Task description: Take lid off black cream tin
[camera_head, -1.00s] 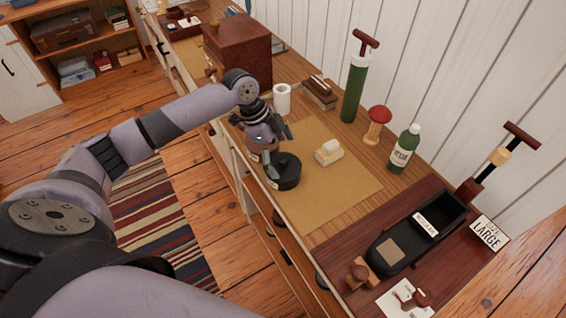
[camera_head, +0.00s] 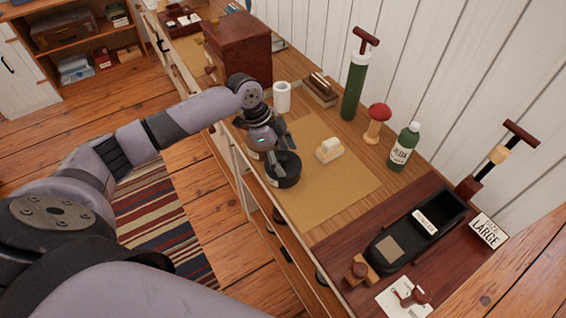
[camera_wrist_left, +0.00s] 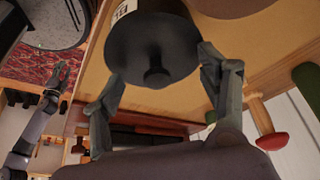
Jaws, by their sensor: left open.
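The black cream tin (camera_head: 284,177) is a squat round black tin with a pale label on its side. It stands on the tan mat on the counter.
A brown-labelled jar (camera_head: 253,150) stands close behind the tin, partly hidden by my gripper. A cream block (camera_head: 328,151) lies on the tan mat (camera_head: 330,185) to the right. A red-topped stand (camera_head: 377,122) and a green bottle (camera_head: 404,147) stand farther right. The mat's front part is clear.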

